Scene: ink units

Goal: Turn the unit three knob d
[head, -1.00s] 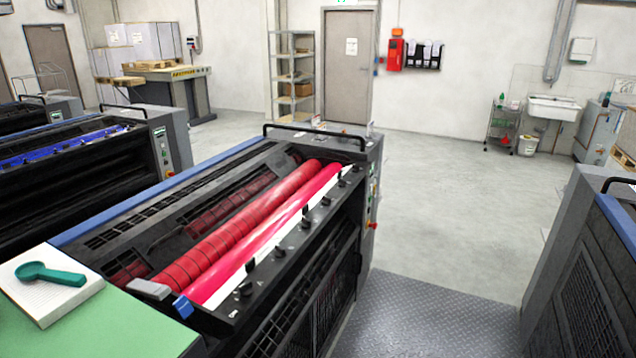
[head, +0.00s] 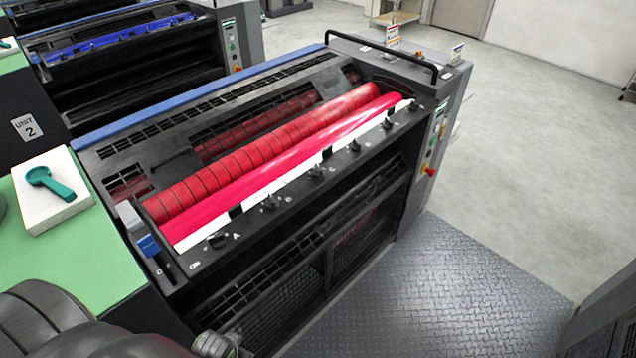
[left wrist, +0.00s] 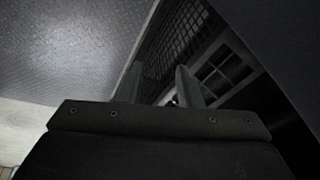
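The near press unit (head: 300,240) has red rollers and a row of small black knobs along its front rail. The knob nearest me (head: 218,240) has the letter A beside it; the other letters are too small to read surely. A black knob (head: 353,146) just past the middle of the row fits knob d by order. My left gripper (left wrist: 160,82) shows in the left wrist view with its two fingers apart and nothing between them, below a dark grille. My arm shows at the lower left of the head view, away from the knobs. My right gripper is out of view.
A green-topped surface (head: 95,265) at the left holds a white pad (head: 50,212) with a teal tool (head: 50,183). A black handrail (head: 385,50) crosses the far end. The metal tread plate (head: 450,290) in front is clear.

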